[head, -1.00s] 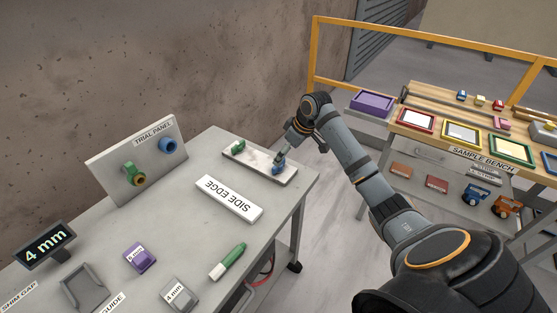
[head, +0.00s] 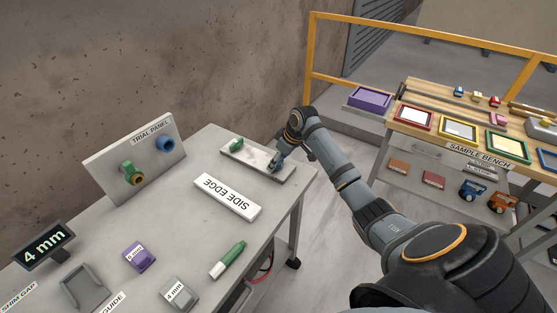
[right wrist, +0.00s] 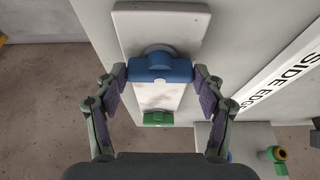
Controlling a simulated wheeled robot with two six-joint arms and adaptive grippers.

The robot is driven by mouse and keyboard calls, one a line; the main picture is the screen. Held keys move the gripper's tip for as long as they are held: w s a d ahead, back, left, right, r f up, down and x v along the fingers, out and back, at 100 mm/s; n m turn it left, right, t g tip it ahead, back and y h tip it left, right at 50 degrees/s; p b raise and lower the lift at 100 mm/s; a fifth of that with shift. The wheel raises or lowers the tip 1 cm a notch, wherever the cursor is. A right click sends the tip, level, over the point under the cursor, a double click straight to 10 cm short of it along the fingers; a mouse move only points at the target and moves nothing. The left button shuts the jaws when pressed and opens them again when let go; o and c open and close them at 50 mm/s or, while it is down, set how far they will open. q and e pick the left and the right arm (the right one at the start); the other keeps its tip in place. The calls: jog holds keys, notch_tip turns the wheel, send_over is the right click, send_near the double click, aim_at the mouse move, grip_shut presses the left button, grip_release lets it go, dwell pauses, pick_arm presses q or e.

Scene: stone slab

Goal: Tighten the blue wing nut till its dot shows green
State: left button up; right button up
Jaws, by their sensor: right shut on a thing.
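The blue wing nut (right wrist: 160,70) sits on a pale slab (right wrist: 190,22), and its broad wing lies across the right wrist view. In the head view the right gripper (head: 277,160) is at the right end of the slab (head: 245,158) and largely covers the blue nut. A green wing nut (right wrist: 158,118) is at the slab's other end and also shows in the head view (head: 236,144). I cannot see a dot on the blue nut. My left gripper is out of view.
A white "SIDE EDGE" block (head: 228,197) lies close beside the slab. The trial panel (head: 110,165) stands at the back left, with green and blue fittings. A green-and-white marker (head: 227,261) lies at the front. The sample bench (head: 470,155) is to the right.

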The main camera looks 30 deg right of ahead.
jog(key=shift+c, duration=0.8)
jog(key=shift+r+m+p, duration=0.15)
jog(key=shift+m+p, duration=0.15)
jog(key=shift+p, duration=0.3)
jog(key=m+p, duration=0.2)
jog(key=p, duration=0.1)
jog(key=m+h+p, duration=0.1)
jog(key=p, duration=0.2)
jog(key=m+h+p, duration=0.1)
jog(key=m+p, duration=0.1)
jog(key=p, duration=0.1)
jog(key=shift+a+r+m, duration=0.1)
jog(key=shift+a+m, duration=0.15)
jog(key=shift+m, duration=0.05)
jog(key=shift+f+m+h+p, duration=0.2)
jog(key=shift+m+h+p, duration=0.4)
jog(key=shift+m+p, duration=0.6)
jog(key=o, duration=1.2)
jog(key=shift+f, duration=0.1)
jog(key=shift+c, duration=0.2)
